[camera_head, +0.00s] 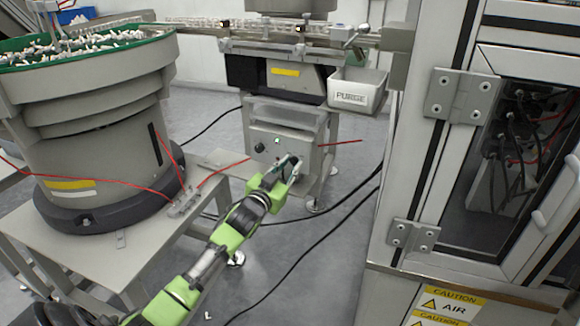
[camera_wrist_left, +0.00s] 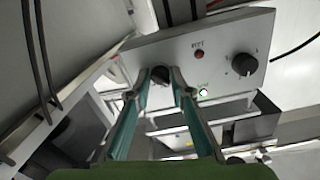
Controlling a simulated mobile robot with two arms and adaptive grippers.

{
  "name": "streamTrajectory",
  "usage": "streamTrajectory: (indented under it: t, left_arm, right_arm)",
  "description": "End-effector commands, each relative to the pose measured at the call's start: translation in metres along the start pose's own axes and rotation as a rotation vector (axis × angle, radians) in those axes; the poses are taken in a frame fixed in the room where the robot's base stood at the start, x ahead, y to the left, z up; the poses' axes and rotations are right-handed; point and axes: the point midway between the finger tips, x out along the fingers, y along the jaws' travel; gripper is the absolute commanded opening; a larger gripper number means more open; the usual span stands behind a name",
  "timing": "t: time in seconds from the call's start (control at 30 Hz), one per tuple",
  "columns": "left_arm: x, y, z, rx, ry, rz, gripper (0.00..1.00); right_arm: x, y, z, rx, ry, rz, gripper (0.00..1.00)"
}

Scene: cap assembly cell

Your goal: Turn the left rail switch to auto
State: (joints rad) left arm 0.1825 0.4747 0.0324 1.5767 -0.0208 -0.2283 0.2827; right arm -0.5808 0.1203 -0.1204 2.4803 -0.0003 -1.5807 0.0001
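A grey control box (camera_head: 312,135) sits under the rail unit in the head view. Its face (camera_wrist_left: 225,40) fills the upper wrist view. A black knob (camera_wrist_left: 160,75) is between my left gripper's fingertips. I cannot tell whether they touch it. A second black knob (camera_wrist_left: 243,64) is on the other side of the face and also shows in the head view (camera_head: 259,147). A red button (camera_wrist_left: 199,54) and a green-lit button (camera_wrist_left: 203,92) lie between the knobs. My left gripper (camera_head: 286,162) is open, its fingers (camera_wrist_left: 161,78) apart. My right gripper is out of view.
A bowl feeder (camera_head: 95,95) stands on a table (camera_head: 105,250) at left, with red tubing crossing towards the box. A bin marked PURGE (camera_head: 357,92) hangs at upper right. A machine cabinet (camera_head: 405,180) stands at right. Black cables lie on the floor.

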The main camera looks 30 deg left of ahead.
Motion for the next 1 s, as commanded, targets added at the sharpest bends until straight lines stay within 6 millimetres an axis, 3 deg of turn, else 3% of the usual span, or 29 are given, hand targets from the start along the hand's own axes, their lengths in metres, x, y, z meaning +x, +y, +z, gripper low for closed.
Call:
streamTrajectory:
  t: [0.5,0.7,1.0]
  left_arm:
    - [0.0,0.0,-0.002,0.146,-0.002,0.001,0.0]
    - [0.0,0.0,-0.002,0.317,-0.002,0.002,0.0]
    - [0.0,0.0,-0.001,0.604,-0.002,0.001,0.0]
  right_arm:
    - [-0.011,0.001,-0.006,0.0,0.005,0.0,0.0]
    - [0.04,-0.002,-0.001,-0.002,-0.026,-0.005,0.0]
    - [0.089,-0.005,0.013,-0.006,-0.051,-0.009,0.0]
